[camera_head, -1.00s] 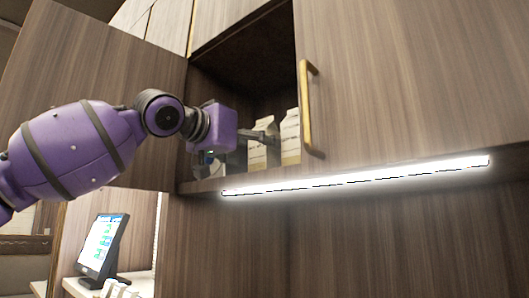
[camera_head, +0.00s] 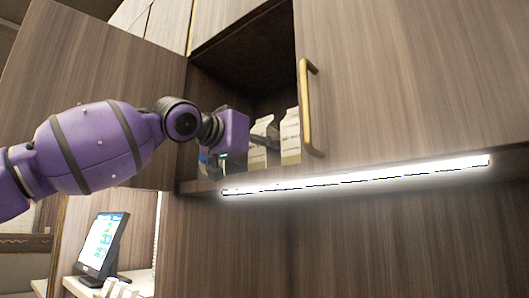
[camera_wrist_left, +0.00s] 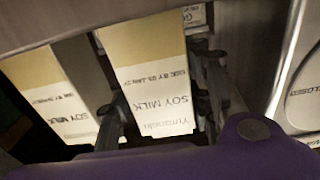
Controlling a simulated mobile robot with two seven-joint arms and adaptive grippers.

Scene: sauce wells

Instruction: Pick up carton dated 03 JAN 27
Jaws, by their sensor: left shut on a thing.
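My left gripper (camera_head: 268,143) reaches into the open cabinet. In the left wrist view its fingers (camera_wrist_left: 160,88) are shut on a white soy milk carton (camera_wrist_left: 157,78) with a tan top, one finger on each side. The print appears upside down, and its date is too small for me to read surely. This carton (camera_head: 265,127) is partly hidden by the gripper in the head view. A second soy milk carton (camera_wrist_left: 50,90) stands beside it; it also shows in the head view (camera_head: 291,130). My right gripper is not in view.
The cabinet's left door (camera_head: 95,80) stands open and the right door (camera_head: 410,80) with a brass handle (camera_head: 306,105) is close beside the cartons. A lit strip (camera_head: 360,177) runs below. A white item marked CLOSED (camera_wrist_left: 300,90) is near the gripper.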

